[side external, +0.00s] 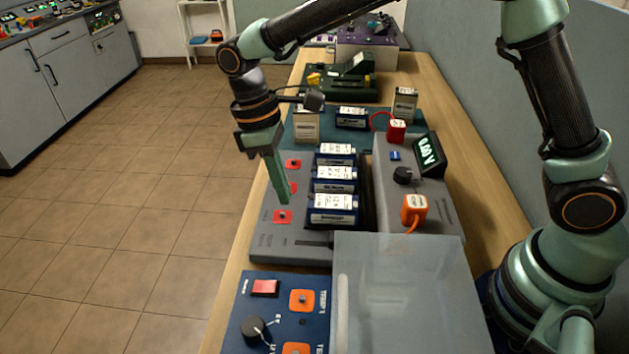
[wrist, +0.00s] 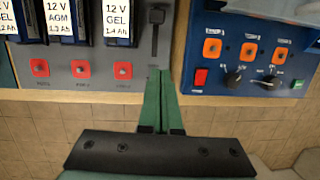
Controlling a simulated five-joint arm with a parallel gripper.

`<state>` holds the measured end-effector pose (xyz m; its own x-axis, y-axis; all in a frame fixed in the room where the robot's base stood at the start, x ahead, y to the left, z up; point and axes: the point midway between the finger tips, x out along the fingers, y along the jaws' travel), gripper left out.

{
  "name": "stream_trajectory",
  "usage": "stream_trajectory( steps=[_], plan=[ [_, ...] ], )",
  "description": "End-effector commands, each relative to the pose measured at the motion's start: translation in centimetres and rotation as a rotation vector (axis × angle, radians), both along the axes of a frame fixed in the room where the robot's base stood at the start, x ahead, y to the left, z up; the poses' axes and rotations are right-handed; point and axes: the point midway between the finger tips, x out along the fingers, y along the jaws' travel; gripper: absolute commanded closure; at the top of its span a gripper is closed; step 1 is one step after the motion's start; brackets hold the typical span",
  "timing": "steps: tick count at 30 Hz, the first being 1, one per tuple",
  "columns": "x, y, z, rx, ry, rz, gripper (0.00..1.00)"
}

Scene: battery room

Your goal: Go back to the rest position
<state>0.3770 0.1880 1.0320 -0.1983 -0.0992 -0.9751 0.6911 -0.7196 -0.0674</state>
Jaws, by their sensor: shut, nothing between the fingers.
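My gripper (side external: 285,199) points down beside the grey battery rack (side external: 290,248) in the side view, over or near its red buttons. Its green fingers are shut together with nothing between them. In the wrist view the closed fingertips (wrist: 161,72) reach to the rack's right end, just below a dark slider (wrist: 156,20). Three blue-and-white batteries stand in the rack, the nearest one (side external: 333,209) clearest in the side view. In the wrist view a battery labelled 12 V GEL (wrist: 120,20) is left of my fingers. How high the fingertips are above the rack is hard to tell.
A blue panel (side external: 243,306) with a knob and orange sockets lies in front, beside a translucent box (side external: 408,300). A grey meter unit (side external: 385,166) with a green display (side external: 429,152) stands right of the rack. The tiled floor (side external: 130,220) at left is clear.

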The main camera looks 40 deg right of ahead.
Motion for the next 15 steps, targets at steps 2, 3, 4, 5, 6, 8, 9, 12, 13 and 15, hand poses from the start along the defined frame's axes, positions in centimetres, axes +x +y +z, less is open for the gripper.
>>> stream_trajectory(
  steps=[2,3,4,5,6,8,9,12,13,15],
  plan=[
    [0.1,-0.6,0.8,0.009,-0.022,-0.022,1.00],
    [0.1,-1.2,1.5,0.016,-0.038,-0.040,1.00],
    [0.1,-1.7,2.0,0.020,-0.052,-0.057,1.00],
    [0.0,-2.2,2.6,0.027,-0.070,-0.076,1.00],
    [0.0,-3.0,3.4,0.036,-0.095,-0.105,1.00],
    [-0.3,-4.4,4.7,0.050,-0.136,-0.151,1.00],
    [-0.5,-5.3,5.5,0.060,-0.164,-0.184,1.00],
    [-1.3,-7.5,7.2,0.082,-0.233,-0.263,1.00],
    [-1.6,-8.1,7.7,0.090,-0.254,-0.286,1.00],
    [-2.3,-9.6,8.6,0.104,-0.302,-0.341,1.00]
  ],
)
